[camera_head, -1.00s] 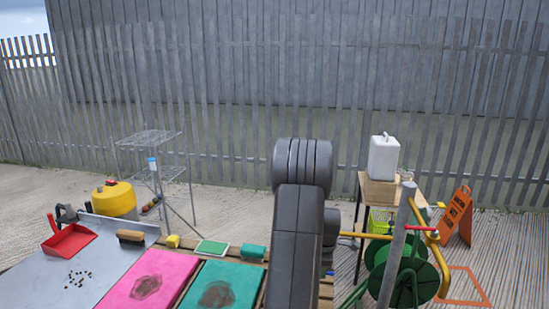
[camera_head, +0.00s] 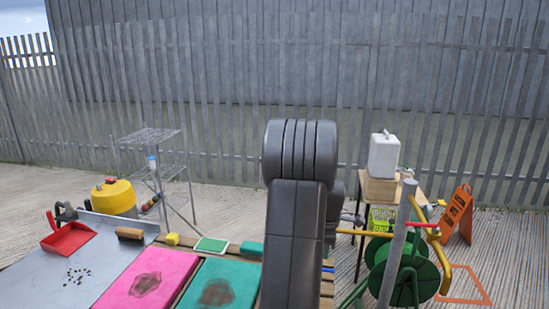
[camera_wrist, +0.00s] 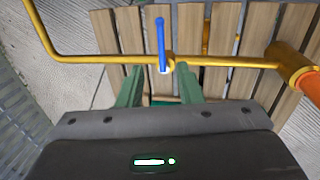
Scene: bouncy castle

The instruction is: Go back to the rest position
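My gripper (camera_wrist: 158,88) shows in the wrist view with its two green fingers apart. Nothing is clearly held between them. A yellow pipe (camera_wrist: 95,59) runs across just beyond the fingertips. A blue lever-like piece (camera_wrist: 161,40) with a pale lower end stands upright at this pipe, in line with the gap between the fingers. I cannot tell whether the fingers touch the pipe. In the head view my dark arm stands upright in the middle and hides part of the bench; the fingers cannot be made out there.
Left of my arm are a pink mat (camera_head: 150,280), a teal mat (camera_head: 218,287), a red dustpan (camera_head: 68,238) and a brush (camera_head: 130,234). To the right stand a green hose reel (camera_head: 425,275), a white canister (camera_head: 384,155) and an orange sign (camera_head: 457,214).

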